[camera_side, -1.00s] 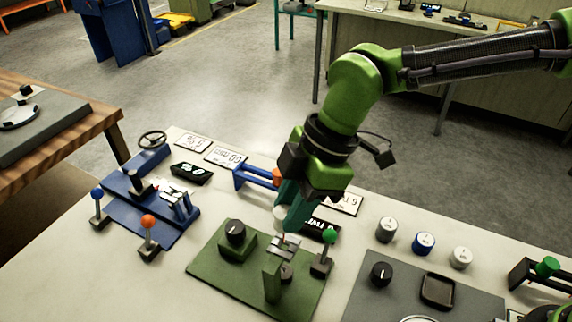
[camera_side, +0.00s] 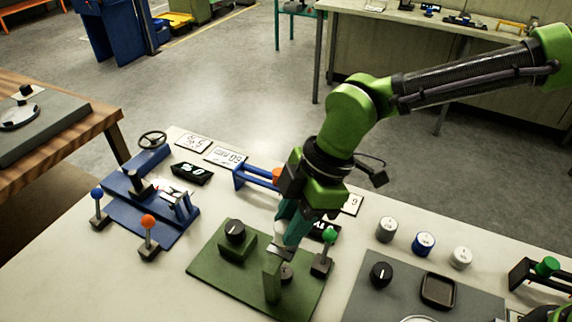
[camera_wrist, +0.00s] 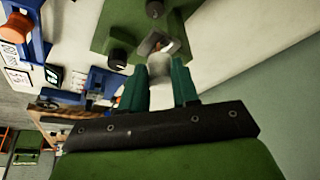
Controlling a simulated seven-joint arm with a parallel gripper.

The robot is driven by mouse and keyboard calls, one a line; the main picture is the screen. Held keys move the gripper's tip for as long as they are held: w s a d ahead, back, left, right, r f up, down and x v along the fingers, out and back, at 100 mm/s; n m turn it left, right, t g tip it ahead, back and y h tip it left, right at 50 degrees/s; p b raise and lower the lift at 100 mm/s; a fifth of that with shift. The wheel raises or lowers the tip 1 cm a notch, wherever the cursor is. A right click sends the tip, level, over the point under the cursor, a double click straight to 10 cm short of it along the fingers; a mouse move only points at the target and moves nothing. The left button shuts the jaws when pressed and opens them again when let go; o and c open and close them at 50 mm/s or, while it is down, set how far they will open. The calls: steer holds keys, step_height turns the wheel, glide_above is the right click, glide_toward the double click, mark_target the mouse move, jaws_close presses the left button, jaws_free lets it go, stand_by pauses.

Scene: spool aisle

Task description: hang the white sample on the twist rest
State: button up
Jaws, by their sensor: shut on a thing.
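My gripper (camera_side: 284,236) has teal fingers pointing down over the green fixture plate (camera_side: 212,268). In the wrist view the gripper (camera_wrist: 168,80) is shut on the white sample (camera_wrist: 164,65), a small pale rounded piece between the fingertips. In the side view the fingers mostly hide the sample. The fingertips are close above a metal clamp (camera_side: 277,252) beside a green upright block (camera_side: 271,280); contact with the clamp cannot be told. No readable label marks the twist rest. A blue bracket (camera_side: 240,177) holding an orange piece (camera_side: 277,176) stands behind the gripper.
A green-knobbed lever (camera_side: 329,237) stands close right of the fingers, and a black knob (camera_side: 235,231) on a block to the left. Grey, blue and white capped cylinders (camera_side: 424,243) stand farther right. A dark bracket with a green piece (camera_side: 546,267) is at far right.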

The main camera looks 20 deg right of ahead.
steer(key=shift+f, duration=0.8)
steer(key=o, duration=1.1)
steer(key=shift+r, duration=0.1)
steer(key=v, duration=1.6)
steer(key=shift+r, duration=0.4)
steer(key=shift+d, duration=0.1)
